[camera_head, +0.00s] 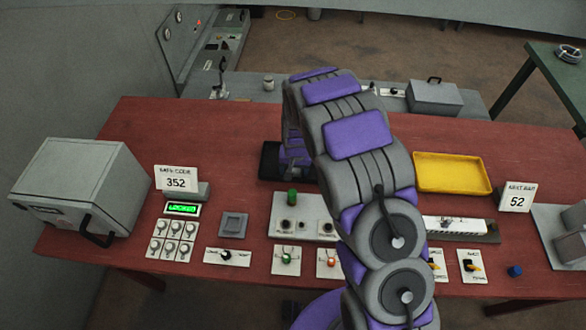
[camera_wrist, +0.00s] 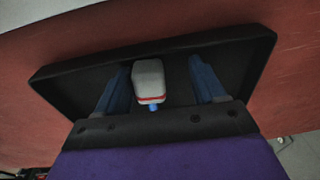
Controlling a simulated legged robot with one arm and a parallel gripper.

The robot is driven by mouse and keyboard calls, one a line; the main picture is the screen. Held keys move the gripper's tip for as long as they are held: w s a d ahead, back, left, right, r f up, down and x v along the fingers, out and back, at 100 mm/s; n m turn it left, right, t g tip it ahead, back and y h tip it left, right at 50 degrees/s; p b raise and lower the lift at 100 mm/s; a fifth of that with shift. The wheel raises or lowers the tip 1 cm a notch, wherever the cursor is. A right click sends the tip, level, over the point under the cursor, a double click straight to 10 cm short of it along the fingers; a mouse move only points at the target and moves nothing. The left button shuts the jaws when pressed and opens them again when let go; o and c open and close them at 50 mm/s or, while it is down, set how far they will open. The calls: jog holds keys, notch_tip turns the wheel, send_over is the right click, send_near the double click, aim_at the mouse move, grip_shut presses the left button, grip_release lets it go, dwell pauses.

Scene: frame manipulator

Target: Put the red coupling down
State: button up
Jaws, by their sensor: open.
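In the wrist view a light grey, rounded piece with a thin red band and a small blue tip (camera_wrist: 149,80) rests on a black tray (camera_wrist: 245,55). It may be the red coupling; no plainly red coupling shows. My gripper (camera_wrist: 159,68) is open, with one blue finger on each side of the piece and a visible gap to both. In the head view the black tray (camera_head: 268,161) lies near the back middle of the red table, and my arm hides most of it and the piece.
The red table (camera_head: 230,130) carries a grey safe box (camera_head: 85,185), a panel with a green cylinder (camera_head: 292,197), a yellow tray (camera_head: 452,172) and several switches along the front. A blue knob (camera_head: 515,271) sits at front right. Bare table lies left of the black tray.

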jog(key=shift+d, duration=1.15)
jog(key=shift+a+r, duration=0.2)
jog(key=shift+a, duration=0.5)
jog(key=shift+a+r, duration=0.2)
jog(key=s+d+r+p, duration=0.1)
jog(key=s+d+r, duration=0.2)
jog(key=r, duration=0.6)
jog(key=s+d+r+p, duration=0.1)
jog(key=s+d+r, duration=0.2)
jog(key=r, duration=0.6)
jog(key=s+d+r+g, duration=0.1)
jog(key=s+d+r, duration=0.2)
jog(key=s, duration=0.7)
jog(key=s+d+r+g, duration=0.1)
jog(key=s+d+r, duration=0.3)
jog(key=s, duration=0.7)
jog(key=s+d+r, duration=0.4)
jog(key=s, duration=0.7)
jog(key=shift+d+r+g+h, duration=0.2)
jog(key=shift+r+g+h, duration=0.1)
jog(key=shift+r+g, duration=0.1)
jog(key=shift+w+f, duration=0.1)
